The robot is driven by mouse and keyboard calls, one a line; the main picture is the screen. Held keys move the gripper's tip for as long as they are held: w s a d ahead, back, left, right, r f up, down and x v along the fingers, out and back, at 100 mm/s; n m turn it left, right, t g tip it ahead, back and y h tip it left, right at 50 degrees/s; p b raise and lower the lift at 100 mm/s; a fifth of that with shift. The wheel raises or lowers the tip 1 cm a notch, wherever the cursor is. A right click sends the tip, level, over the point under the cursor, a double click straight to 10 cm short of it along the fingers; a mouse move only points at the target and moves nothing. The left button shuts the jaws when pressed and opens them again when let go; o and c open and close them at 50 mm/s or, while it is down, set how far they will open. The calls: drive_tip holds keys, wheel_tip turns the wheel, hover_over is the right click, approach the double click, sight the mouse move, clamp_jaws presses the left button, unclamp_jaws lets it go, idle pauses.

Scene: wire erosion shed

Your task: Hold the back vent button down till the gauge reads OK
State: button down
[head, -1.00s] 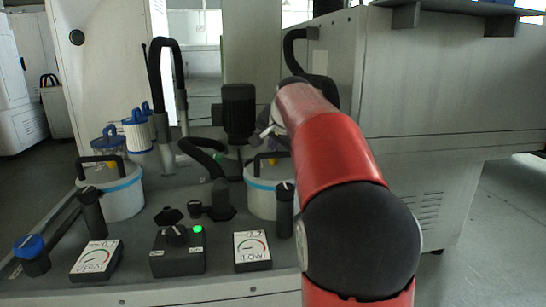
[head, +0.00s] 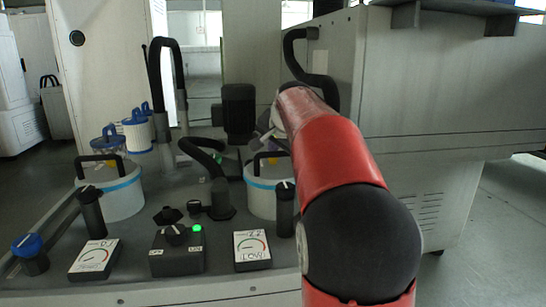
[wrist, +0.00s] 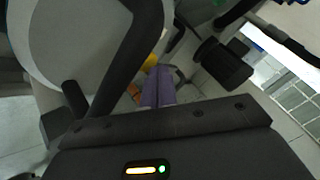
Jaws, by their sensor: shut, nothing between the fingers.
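My gripper (head: 262,138) is shut and empty, low over the right canister. In the wrist view its purple-grey fingers (wrist: 158,88) point at a yellow part (wrist: 152,61), possibly a vent button, beside the black handle. An orange part (wrist: 134,92) lies left of the fingers. I cannot tell whether the fingertips touch either part. The right canister (head: 262,197), white with a blue band, is partly hidden by my arm. The right gauge (head: 252,250) appears to read LOW. The left gauge (head: 94,259) has a dial too, but its word is unclear.
A black control box (head: 178,251) with a knob and lit green lamp sits between the gauges. The left canister (head: 120,194) has a black handle. Black hoses, a motor (head: 238,113) and blue-topped filters (head: 137,132) stand behind. A large grey cabinet (head: 440,85) fills the right.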

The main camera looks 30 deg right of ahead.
drive_tip(key=shift+a+f+b, duration=0.1)
drive_tip(key=shift+f+b, duration=0.35)
drive_tip(key=shift+f, duration=0.45)
idle(1.1)
drive_tip(key=shift+r, duration=0.15)
idle(1.9)
drive_tip(key=shift+w+r+p, duration=0.15)
drive_tip(key=shift+r+p, duration=0.8)
drive_tip(key=shift+p, duration=0.1)
drive_tip(key=shift+r, duration=0.15)
wheel_tip(320, 180, up, 5)
drive_tip(key=p, duration=0.5)
drive_tip(key=shift+r, duration=0.1)
